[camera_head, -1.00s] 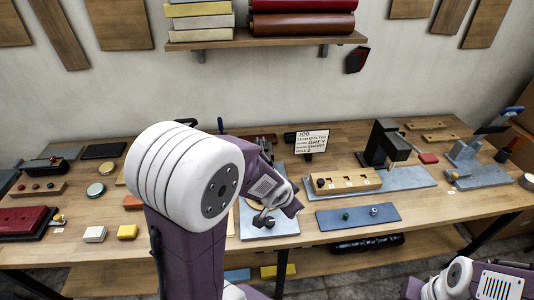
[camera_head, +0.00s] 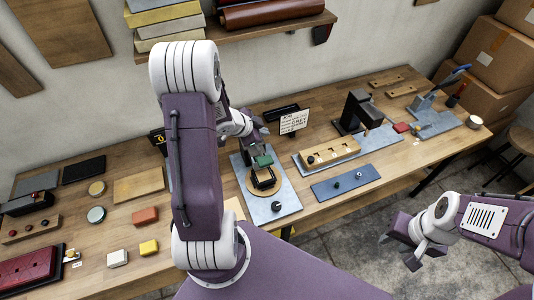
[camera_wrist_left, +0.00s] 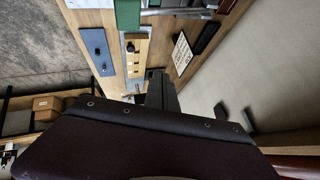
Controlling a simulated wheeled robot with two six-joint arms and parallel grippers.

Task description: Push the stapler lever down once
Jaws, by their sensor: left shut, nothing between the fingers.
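A small dark frame (camera_head: 264,180) stands on a round wooden disc on a grey plate (camera_head: 287,203) near the bench's middle. A green block (camera_head: 262,160) shows just behind it; this may be the stapler, but I cannot clearly make out a lever. My left gripper (camera_head: 256,145) is shut and empty, beside the green block; I cannot tell whether they touch. In the left wrist view the green block (camera_wrist_left: 127,14) is at the top edge, cut off. My right gripper (camera_head: 412,250) looks open and empty, off the bench's front side.
A sign (camera_head: 294,121) stands behind the grey plate. A wooden block with holes (camera_head: 330,152), a blue mat (camera_head: 346,182) and a black press (camera_head: 359,111) are to the right. A blue-handled tool (camera_head: 456,76) is at the far right. A shelf (camera_head: 240,34) overhangs.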

